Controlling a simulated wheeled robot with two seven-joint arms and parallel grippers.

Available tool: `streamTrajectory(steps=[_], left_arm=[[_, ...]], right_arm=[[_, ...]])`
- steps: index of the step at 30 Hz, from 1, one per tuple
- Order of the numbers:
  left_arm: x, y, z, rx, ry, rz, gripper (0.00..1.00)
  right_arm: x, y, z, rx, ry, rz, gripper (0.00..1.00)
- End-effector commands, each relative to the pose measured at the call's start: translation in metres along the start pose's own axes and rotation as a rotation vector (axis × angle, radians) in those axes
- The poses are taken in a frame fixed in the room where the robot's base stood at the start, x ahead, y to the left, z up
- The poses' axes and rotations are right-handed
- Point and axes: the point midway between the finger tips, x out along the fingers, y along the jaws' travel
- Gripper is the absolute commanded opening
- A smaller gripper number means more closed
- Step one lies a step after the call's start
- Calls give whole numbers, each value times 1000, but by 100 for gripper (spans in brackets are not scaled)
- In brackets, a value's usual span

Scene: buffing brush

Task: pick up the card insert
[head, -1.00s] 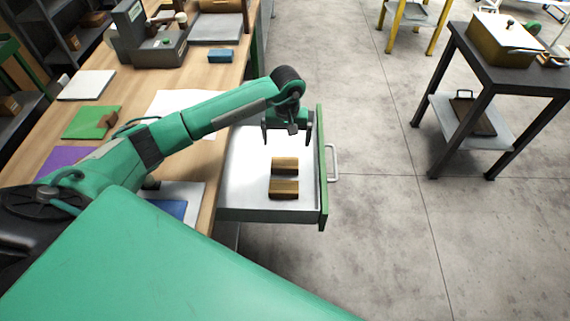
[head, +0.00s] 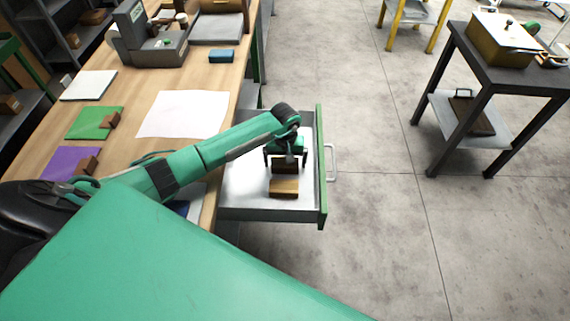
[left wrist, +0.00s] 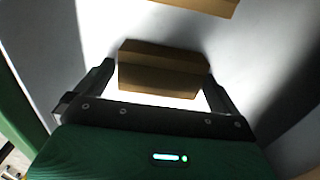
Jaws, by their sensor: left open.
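Two brown folded card inserts lie in the open drawer (head: 240,190). The farther card insert (head: 284,169) is under my left gripper (head: 286,161); the nearer card insert (head: 284,188) lies just in front of it in the head view. My left gripper is open, with one finger on each side of the farther insert. In the left wrist view, that insert (left wrist: 160,72) sits between the two fingers, with small gaps at its ends. The other insert (left wrist: 208,5) shows partly at the top edge. My right gripper is not in view.
The drawer has a green front (head: 322,170) with a metal handle (head: 332,163). The workbench (head: 140,85) holds a white sheet (head: 183,114), coloured pads with brown pieces, and a small blue box (head: 221,56). A dark side table (head: 500,70) stands at right.

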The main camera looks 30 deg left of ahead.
Motion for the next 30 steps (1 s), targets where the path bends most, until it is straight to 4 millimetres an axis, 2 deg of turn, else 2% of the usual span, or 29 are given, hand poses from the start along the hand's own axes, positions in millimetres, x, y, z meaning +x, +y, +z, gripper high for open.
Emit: streamTrajectory(steps=[3, 9, 17, 22, 26, 30], left_arm=[[0, 0, 0, 0, 0, 0, 100], [0, 0, 0, 0, 0, 0, 61], [-1, 0, 0, 0, 0, 0, 60], [-8, 0, -1, 1, 1, 1, 60], [-25, 0, -2, 0, 4, 1, 60], [-55, 0, -2, 1, 7, 1, 60]], right_arm=[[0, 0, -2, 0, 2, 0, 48], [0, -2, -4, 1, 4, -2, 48], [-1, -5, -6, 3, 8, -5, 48], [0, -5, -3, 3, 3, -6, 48], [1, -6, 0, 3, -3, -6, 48], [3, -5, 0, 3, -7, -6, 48]])
